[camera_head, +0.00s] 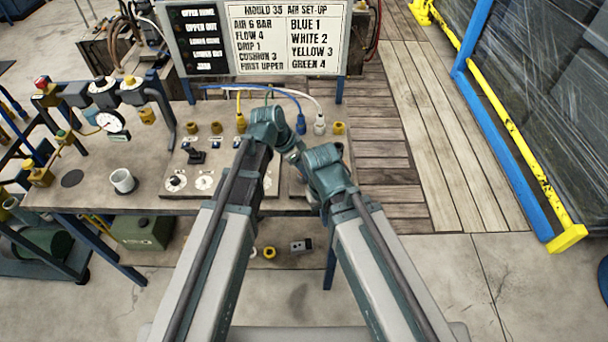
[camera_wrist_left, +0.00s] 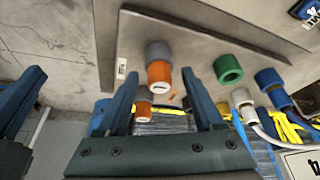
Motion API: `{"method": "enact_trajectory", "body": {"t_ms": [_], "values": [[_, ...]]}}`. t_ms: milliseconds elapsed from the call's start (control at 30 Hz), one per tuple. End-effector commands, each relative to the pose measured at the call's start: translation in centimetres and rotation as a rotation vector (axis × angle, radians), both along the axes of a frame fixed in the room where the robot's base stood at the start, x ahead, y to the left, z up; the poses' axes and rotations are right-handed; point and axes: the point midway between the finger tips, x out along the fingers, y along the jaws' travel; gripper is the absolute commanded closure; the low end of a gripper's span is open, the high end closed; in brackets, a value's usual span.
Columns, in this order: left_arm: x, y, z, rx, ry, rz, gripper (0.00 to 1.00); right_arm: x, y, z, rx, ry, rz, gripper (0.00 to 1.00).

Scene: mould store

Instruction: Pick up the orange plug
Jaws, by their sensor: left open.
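In the left wrist view an orange plug (camera_wrist_left: 158,77) shows below a grey collar (camera_wrist_left: 158,52), in front of a grey panel. A second orange piece with a pale end (camera_wrist_left: 143,112) shows lower between my fingers. My left gripper (camera_wrist_left: 160,88) is open, with one dark blue finger on each side of the orange plug in the picture; no contact is clear. In the head view the left jaws are hidden behind my arm. My right gripper (camera_head: 292,150) is mostly hidden by its wrist over the bench, and its jaws cannot be read. I cannot make out the orange plug there.
A green fitting (camera_wrist_left: 228,68), a blue one (camera_wrist_left: 270,82) and a white one (camera_wrist_left: 242,98) stand near the plug. A sign board (camera_head: 260,38) stands behind.

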Motion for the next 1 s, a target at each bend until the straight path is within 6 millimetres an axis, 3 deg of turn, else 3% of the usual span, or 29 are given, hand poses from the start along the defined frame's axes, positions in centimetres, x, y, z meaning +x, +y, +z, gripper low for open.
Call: {"method": "enact_trajectory", "body": {"t_ms": [167,533,1000], "values": [[0.0,0.01,0.13,0.0,0.0,0.0,0.33,0.0,0.0,0.13,0.0,0.0,0.0,1.0],[-0.01,0.03,0.13,0.0,0.0,0.001,1.0,0.0,0.0,0.13,0.0,0.0,0.0,1.0],[-0.01,0.02,0.48,0.0,0.0,0.001,1.0,0.0,0.0,0.47,0.0,0.0,0.0,1.0]]}}
